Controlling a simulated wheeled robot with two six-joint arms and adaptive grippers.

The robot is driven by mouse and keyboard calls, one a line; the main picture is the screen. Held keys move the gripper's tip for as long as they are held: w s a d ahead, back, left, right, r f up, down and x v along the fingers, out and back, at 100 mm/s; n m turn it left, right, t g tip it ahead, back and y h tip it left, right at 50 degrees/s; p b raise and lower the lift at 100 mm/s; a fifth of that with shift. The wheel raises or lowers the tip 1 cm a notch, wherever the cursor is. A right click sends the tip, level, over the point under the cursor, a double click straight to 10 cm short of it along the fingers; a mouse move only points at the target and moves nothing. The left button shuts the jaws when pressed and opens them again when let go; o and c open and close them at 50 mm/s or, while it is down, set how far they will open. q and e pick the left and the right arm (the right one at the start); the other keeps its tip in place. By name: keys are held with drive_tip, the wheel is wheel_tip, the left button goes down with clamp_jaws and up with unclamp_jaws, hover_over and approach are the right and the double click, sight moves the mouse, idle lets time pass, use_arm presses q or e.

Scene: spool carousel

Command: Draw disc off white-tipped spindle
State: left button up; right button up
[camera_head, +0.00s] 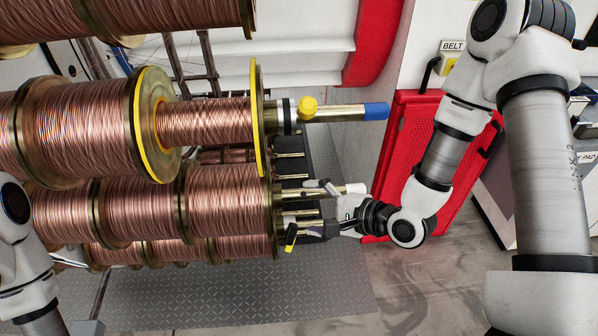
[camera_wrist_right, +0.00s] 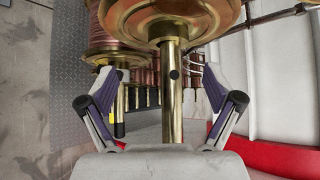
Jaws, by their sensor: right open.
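The white-tipped spindle (camera_head: 333,190) sticks out to the right from a copper-wound spool in the head view. Its white tip (camera_head: 356,189) shows beside my right gripper. A brass disc (camera_head: 272,200) stands at the spool's end on this spindle. My right gripper (camera_head: 308,211) is open, near the spindle and short of the disc. In the right wrist view, a brass spindle (camera_wrist_right: 172,105) runs down between the spread fingers from a brass disc (camera_wrist_right: 150,12), and its near end is hidden by the gripper body. My left arm shows at the lower left; its gripper is out of view.
A blue-tipped spindle (camera_head: 345,112) with a yellow knob (camera_head: 307,108) juts out above my right gripper. A black-and-yellow tip (camera_head: 290,240) is close below it. Several copper spools (camera_head: 80,130) fill the left. A red cabinet (camera_head: 408,135) stands behind my right arm.

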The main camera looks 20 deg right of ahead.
sight(287, 198)
drive_tip(key=b+x, duration=0.2)
drive_tip(key=b, duration=0.4)
drive_tip(key=shift+w+b, duration=0.35)
drive_tip(key=x, duration=0.2)
drive_tip(key=r+p+x, duration=0.1)
drive_tip(key=x, duration=0.1)
drive_tip(key=shift+w+a+f, duration=0.1)
drive_tip(key=shift+w+a, duration=0.25)
drive_tip(key=shift+w, duration=0.05)
drive_tip(key=shift+w+a+f, duration=0.1)
drive_tip(key=shift+w+f, duration=0.1)
drive_tip(key=shift+w, duration=0.05)
drive_tip(key=shift+s, duration=0.1)
drive_tip(key=shift+c, duration=0.6)
clamp_jaws()
use_arm(q)
wheel_tip(287, 198, down, 4)
drive_tip(key=shift+f+p, duration=0.1)
drive_tip(key=shift+p, duration=0.25)
use_arm(e)
drive_tip(key=shift+d+r, duration=0.1)
drive_tip(key=shift+d, duration=0.1)
